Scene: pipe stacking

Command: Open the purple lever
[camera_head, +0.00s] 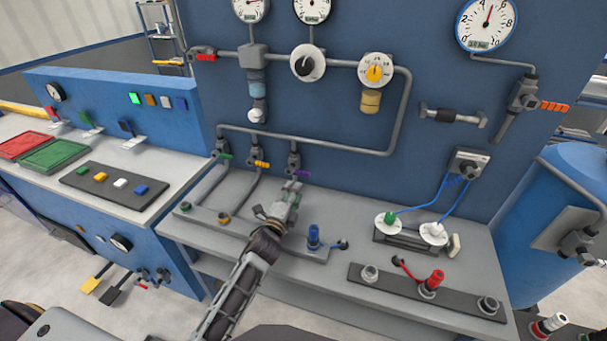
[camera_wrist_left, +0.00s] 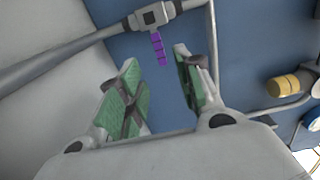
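The purple lever (camera_head: 303,174) sits on a grey valve (camera_head: 294,160) on the rightmost of three pipes under the long horizontal pipe. In the left wrist view the lever (camera_wrist_left: 160,50) shows as a ribbed purple handle sticking out from its valve (camera_wrist_left: 151,15). My left gripper (camera_head: 292,197) is just below the lever in the head view. Its green-padded fingers (camera_wrist_left: 157,82) are spread with nothing between the pads. The lever appears beyond the fingertips, lined up with the gap, and seems not to touch them. My right gripper is not in view.
A green lever (camera_head: 226,156) and a yellow lever (camera_head: 262,164) sit on the neighbouring valves to the left. A blue fitting (camera_head: 314,237) stands on the bench to the right of the left gripper. The blue wall panel (camera_head: 345,180) is close behind.

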